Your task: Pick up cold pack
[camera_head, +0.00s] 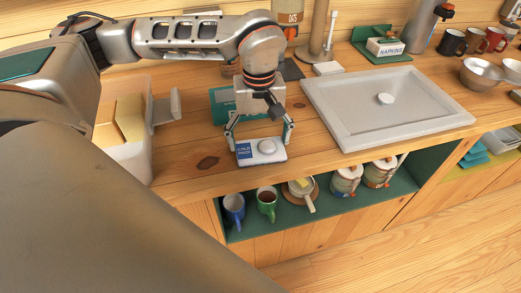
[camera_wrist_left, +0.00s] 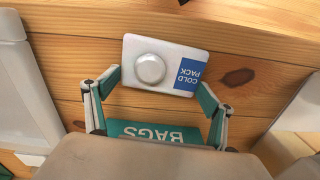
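The cold pack (camera_head: 261,151) is a small white slab with a blue label and a round raised knob, lying on the wooden counter near its front edge. It also shows in the left wrist view (camera_wrist_left: 157,66), just beyond the fingertips. My left gripper (camera_head: 260,136) comes down over it from behind, its fingers spread wide, one by each end of the pack. In the wrist view the left gripper (camera_wrist_left: 158,88) has its fingertips very close to the pack's ends; I cannot tell whether they touch. My right gripper is not in view.
A green box marked BAGS (camera_wrist_left: 155,131) lies behind the pack, under the gripper. A pale bin (camera_head: 139,162) stands left, a grey sink (camera_head: 345,106) right. Mugs (camera_head: 267,204) and canisters sit on the shelf (camera_head: 330,210) below. A napkin box (camera_head: 384,47) stands at the back.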

